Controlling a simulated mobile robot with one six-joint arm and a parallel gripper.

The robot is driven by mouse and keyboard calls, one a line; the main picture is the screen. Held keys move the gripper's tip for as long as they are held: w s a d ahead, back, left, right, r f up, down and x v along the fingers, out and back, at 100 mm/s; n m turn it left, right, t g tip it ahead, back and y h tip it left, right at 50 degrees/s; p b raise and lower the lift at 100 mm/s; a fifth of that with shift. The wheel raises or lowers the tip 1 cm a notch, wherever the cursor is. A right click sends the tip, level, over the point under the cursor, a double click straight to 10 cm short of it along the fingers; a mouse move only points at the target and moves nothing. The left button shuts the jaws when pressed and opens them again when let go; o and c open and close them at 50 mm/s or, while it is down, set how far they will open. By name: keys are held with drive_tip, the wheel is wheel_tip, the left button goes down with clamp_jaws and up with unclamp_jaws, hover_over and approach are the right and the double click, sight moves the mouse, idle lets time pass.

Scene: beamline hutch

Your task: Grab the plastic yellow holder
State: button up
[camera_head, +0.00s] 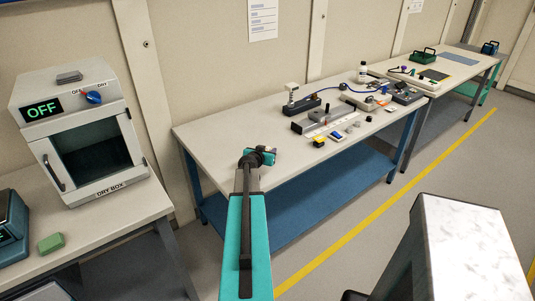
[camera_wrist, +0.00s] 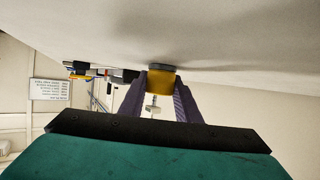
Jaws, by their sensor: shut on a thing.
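A yellow block-like holder (camera_wrist: 162,84) with a grey part at its table side sits between the fingertips of my gripper (camera_wrist: 160,92) in the wrist view. The purple-grey fingers are shut on its two sides. It is close to the pale table surface, which fills the top of that view; I cannot tell whether it touches. In the head view my gripper (camera_head: 268,153) is over the front left part of the middle table. The held piece cannot be made out there.
The middle table (camera_head: 222,134) carries another small yellow-and-black item (camera_head: 319,141), a metal rail, small blocks, a white bottle (camera_head: 362,72) and blue-cabled instruments to the right. A dry box (camera_head: 85,140) and a green block (camera_head: 51,243) stand on the left bench. The table's left end is clear.

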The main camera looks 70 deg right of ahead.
sight(268, 149)
drive_tip(key=shift+r, duration=0.1)
drive_tip(key=shift+r+b, duration=0.3)
drive_tip(key=shift+r, duration=1.2)
drive_tip(key=s+a+b, duration=0.1)
drive_tip(key=a, duration=0.1)
drive_tip(key=s+a+b, duration=0.1)
drive_tip(key=a, duration=0.1)
drive_tip(key=s+a+r, duration=0.1)
drive_tip(key=s+a, duration=0.1)
drive_tip(key=shift+a+b, duration=0.35)
drive_tip(key=shift+b, duration=0.05)
drive_tip(key=shift+s+a+r+b, duration=0.1)
drive_tip(key=shift+s+a+b, duration=0.1)
drive_tip(key=shift+s+a, duration=0.3)
drive_tip(key=shift+s+a+b, duration=0.15)
drive_tip(key=shift+s+a, duration=0.1)
drive_tip(key=shift+a, duration=0.45)
drive_tip(key=shift+s+a+r+p, duration=0.1)
drive_tip(key=shift+r+p, duration=0.15)
drive_tip(key=shift+p, duration=0.4)
drive_tip(key=shift+s+a+p, duration=0.2)
drive_tip(key=shift+p, duration=0.8)
